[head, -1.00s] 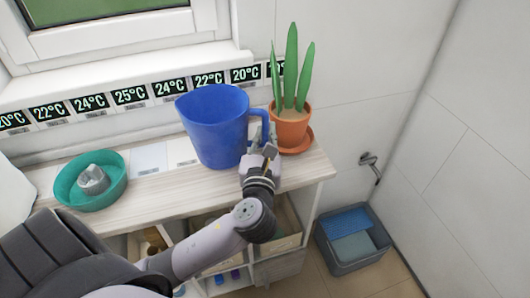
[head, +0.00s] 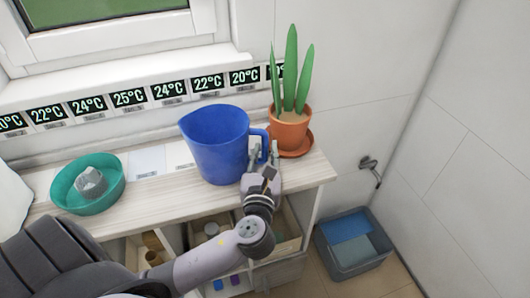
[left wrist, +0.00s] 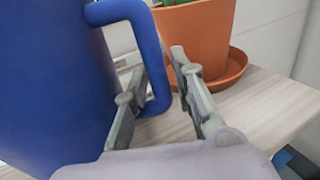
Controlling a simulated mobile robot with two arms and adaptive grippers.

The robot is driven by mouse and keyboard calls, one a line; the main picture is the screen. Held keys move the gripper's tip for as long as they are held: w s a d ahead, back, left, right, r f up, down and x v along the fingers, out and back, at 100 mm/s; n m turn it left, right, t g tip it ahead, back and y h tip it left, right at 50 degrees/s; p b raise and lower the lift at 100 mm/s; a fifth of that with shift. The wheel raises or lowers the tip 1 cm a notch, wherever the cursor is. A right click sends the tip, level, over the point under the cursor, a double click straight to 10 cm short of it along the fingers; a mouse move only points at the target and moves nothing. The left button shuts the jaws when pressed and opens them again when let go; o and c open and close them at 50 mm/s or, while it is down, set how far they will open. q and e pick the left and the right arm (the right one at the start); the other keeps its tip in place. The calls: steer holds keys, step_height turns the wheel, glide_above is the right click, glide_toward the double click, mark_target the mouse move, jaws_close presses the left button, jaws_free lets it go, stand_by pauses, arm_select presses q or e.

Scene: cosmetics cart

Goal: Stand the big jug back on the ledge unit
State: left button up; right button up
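The big blue jug (head: 215,145) stands upright on the wooden top of the ledge unit (head: 150,195), its handle (head: 264,140) to the right. In the left wrist view the jug (left wrist: 50,80) fills the left side, and its handle (left wrist: 148,45) runs down near my fingers. My left gripper (head: 265,156) is at the front of the handle. Its two fingers are apart, with a clear gap between them (left wrist: 160,68), and they do not clamp the handle. Whether a finger touches the handle I cannot tell. My right gripper is not in view.
A potted plant (head: 290,130) in an orange pot and saucer stands close right of the handle. A teal bowl (head: 65,200) with a grey object sits at the left. Temperature labels line the wall behind. A grey bin (head: 345,265) stands on the floor at right.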

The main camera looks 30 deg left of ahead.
arm_select(q)
steer(key=shift+o, duration=0.8)
steer(key=shift+r, duration=0.1)
steer(key=b+v, duration=0.1)
steer(key=v, duration=1.1)
